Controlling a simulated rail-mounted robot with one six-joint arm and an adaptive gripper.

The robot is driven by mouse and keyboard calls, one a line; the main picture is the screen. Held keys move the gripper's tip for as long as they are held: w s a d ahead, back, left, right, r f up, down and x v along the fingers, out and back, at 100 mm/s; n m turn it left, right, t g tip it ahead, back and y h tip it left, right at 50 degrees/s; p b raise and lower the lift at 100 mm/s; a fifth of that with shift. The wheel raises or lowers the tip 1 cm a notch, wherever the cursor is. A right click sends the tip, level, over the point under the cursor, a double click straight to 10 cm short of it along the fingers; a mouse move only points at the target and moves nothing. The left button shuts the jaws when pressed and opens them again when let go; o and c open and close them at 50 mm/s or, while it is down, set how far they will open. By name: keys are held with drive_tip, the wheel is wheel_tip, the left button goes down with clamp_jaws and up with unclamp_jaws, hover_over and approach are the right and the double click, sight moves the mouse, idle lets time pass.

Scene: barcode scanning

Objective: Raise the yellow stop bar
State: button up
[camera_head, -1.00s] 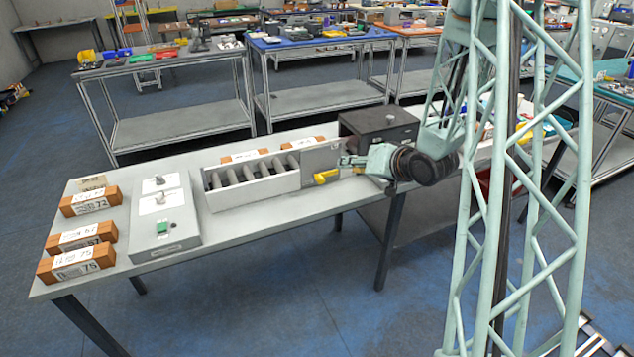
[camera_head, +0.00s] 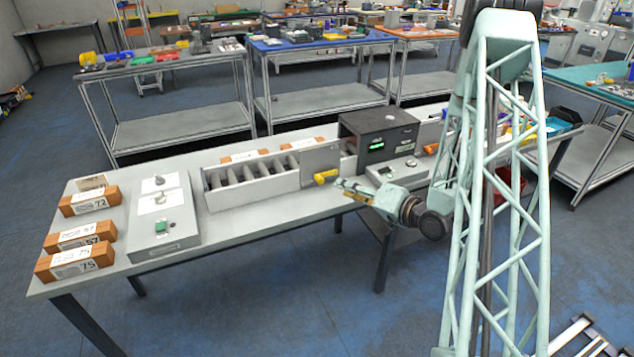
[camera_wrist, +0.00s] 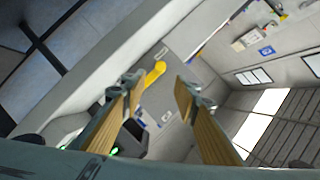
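The yellow stop bar (camera_head: 325,176) sticks out from a grey upright plate (camera_head: 317,160) at the right end of the roller tray (camera_head: 252,194). In the wrist view the yellow bar (camera_wrist: 154,74) shows beyond my fingertips, roughly between them. My gripper (camera_head: 346,188) is just right of the bar in the head view and a little lower, apart from it. Its two tan-padded fingers (camera_wrist: 158,84) are spread with nothing held between them.
A dark box with a green display (camera_head: 377,146) stands right of the plate, with a small grey scale-like unit (camera_head: 385,172) in front. A grey control panel (camera_head: 163,218) and labelled brown blocks (camera_head: 75,262) are on the left. The bench's front strip is clear.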

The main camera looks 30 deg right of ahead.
sight(322, 181)
drive_tip(key=shift+s+f, duration=0.1)
drive_tip(key=shift+f, duration=0.1)
drive_tip(key=shift+a, duration=0.1)
idle(0.4)
drive_tip(key=shift+b+x, duration=1.05)
drive_tip(key=shift+x, duration=5.8)
drive_tip(key=shift+r, duration=0.15)
drive_tip(key=shift+c, duration=0.3)
clamp_jaws()
